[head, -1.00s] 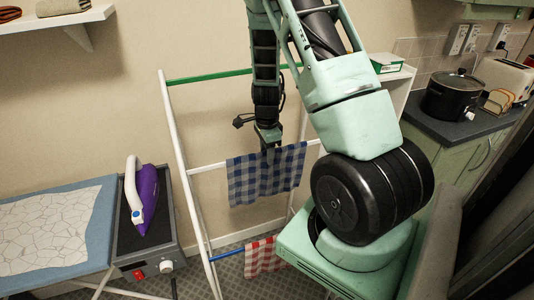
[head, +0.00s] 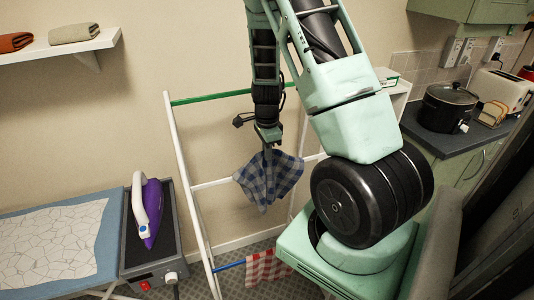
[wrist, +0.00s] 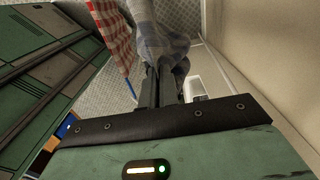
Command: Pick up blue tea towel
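The blue and white checked tea towel (head: 268,183) hangs bunched from my gripper (head: 267,149) in the head view, in front of the drying rack (head: 183,170). Its top is gathered between the fingers and its lower part hangs in loose folds to a point. In the wrist view, the fingers of my gripper (wrist: 160,88) are shut on the pale blue-grey cloth of the towel (wrist: 162,35). Whether the towel's back still touches the rack's middle rail cannot be told.
A red and white checked towel (head: 267,266) hangs on the rack's low blue rail. An ironing board (head: 60,245) with a purple iron (head: 150,212) stands at left. A wall shelf (head: 60,48) is above it. A counter with a black pot (head: 447,107) is at right.

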